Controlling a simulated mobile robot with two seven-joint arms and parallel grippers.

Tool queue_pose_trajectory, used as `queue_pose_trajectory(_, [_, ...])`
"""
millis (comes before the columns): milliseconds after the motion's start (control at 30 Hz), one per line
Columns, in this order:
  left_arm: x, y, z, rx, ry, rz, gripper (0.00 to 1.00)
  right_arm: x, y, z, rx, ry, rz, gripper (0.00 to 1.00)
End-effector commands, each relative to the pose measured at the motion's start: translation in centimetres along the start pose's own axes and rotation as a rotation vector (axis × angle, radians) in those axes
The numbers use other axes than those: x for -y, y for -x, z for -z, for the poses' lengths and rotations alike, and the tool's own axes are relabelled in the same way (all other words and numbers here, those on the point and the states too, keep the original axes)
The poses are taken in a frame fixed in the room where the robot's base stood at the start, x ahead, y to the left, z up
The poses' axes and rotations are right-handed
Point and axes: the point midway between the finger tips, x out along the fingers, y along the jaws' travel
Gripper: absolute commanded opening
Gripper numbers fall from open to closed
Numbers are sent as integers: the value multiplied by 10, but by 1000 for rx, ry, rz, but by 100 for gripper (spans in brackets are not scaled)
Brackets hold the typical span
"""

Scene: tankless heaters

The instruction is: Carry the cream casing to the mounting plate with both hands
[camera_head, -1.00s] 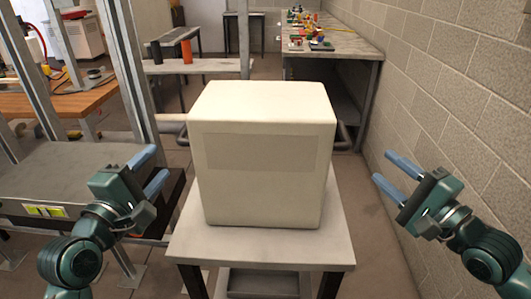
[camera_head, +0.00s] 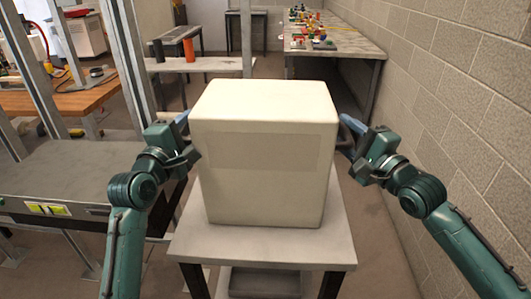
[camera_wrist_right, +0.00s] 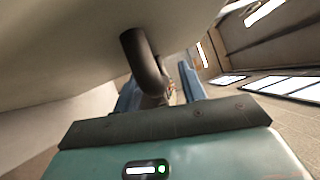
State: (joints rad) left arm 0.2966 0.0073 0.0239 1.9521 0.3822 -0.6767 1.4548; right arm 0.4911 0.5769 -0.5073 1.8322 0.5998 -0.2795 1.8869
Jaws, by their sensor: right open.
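The cream casing (camera_head: 263,165), a large box, stands upright on a small grey table (camera_head: 255,246) in the middle of the head view. My left gripper (camera_head: 184,130) is at the casing's left side; its fingertips are partly hidden and I cannot tell whether it holds the left handle. My right gripper (camera_head: 350,130) is at the right side. In the right wrist view a dark curved handle (camera_wrist_right: 142,62) on the casing (camera_wrist_right: 75,45) lies between the open blue fingers of my right gripper (camera_wrist_right: 160,85). I cannot make out the mounting plate.
A block wall (camera_head: 465,110) runs along the right. A grey bench (camera_head: 75,180) and metal posts (camera_head: 128,65) stand at the left. A long table with small coloured parts (camera_head: 325,42) is at the back right. Floor shows between the small table and the wall.

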Motion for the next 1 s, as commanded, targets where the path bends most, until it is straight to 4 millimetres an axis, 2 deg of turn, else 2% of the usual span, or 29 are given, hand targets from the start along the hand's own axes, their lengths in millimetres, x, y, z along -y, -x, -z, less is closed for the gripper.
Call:
queue_pose_trajectory(267, [0,-1,0,0,0,0,42,0,-1,0,0,0,0,41])
queue_pose_trajectory(767, [0,-1,0,0,0,0,2,0,-1,0,0,0,0,1])
queue_pose_trajectory(1000, [0,-1,0,0,1,0,0,0,-1,0,0,0,0,0])
